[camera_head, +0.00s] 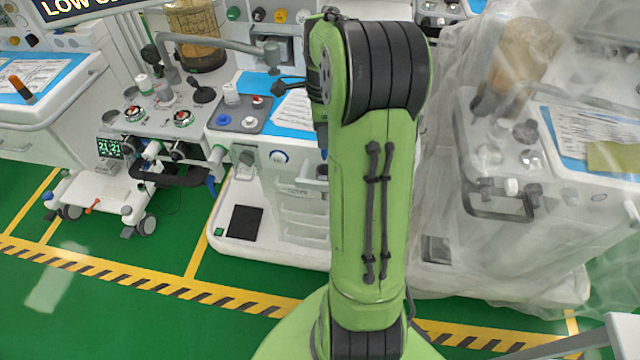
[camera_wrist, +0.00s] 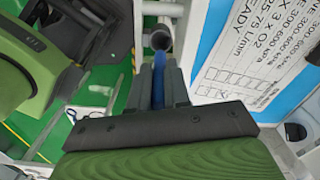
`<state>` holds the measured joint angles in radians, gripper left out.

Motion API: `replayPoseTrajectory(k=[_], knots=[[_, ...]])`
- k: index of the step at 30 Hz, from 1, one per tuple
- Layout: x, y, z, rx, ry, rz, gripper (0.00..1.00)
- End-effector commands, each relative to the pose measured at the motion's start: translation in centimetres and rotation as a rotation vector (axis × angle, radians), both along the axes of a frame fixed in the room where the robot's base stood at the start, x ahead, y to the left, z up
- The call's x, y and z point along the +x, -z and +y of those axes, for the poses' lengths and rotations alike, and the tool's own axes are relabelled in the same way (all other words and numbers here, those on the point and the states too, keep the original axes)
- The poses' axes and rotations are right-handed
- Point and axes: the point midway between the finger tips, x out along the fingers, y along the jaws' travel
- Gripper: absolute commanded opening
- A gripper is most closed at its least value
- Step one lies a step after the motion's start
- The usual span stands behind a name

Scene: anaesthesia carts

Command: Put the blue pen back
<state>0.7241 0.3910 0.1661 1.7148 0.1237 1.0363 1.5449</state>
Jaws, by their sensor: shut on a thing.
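The blue pen (camera_wrist: 158,82) is between the two grey fingers of my gripper (camera_wrist: 159,74) in the wrist view. My gripper is shut on it. A grey tube with a dark round opening (camera_wrist: 158,39) lies just beyond the fingertips, in line with the pen. I cannot tell whether the pen's far end is inside the tube or only in front of it.
A printed sheet (camera_wrist: 255,55) on a blue surface lies right of the fingers. In the head view the middle cart bears a blue mat (camera_head: 262,84) and grey tray (camera_head: 240,122). Clear plastic sheeting (camera_head: 450,170) drapes the right cart. Green floor (camera_head: 110,262) lies open in front.

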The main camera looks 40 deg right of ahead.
Motion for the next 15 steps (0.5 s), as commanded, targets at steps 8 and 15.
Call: replayPoseTrajectory(k=[8, 15], knots=[[-0.1, 6.0, 0.0, 0.004, 0.000, 0.003, 0.00], [0.0, 7.8, 0.0, 0.001, 0.001, -0.001, 0.00]])
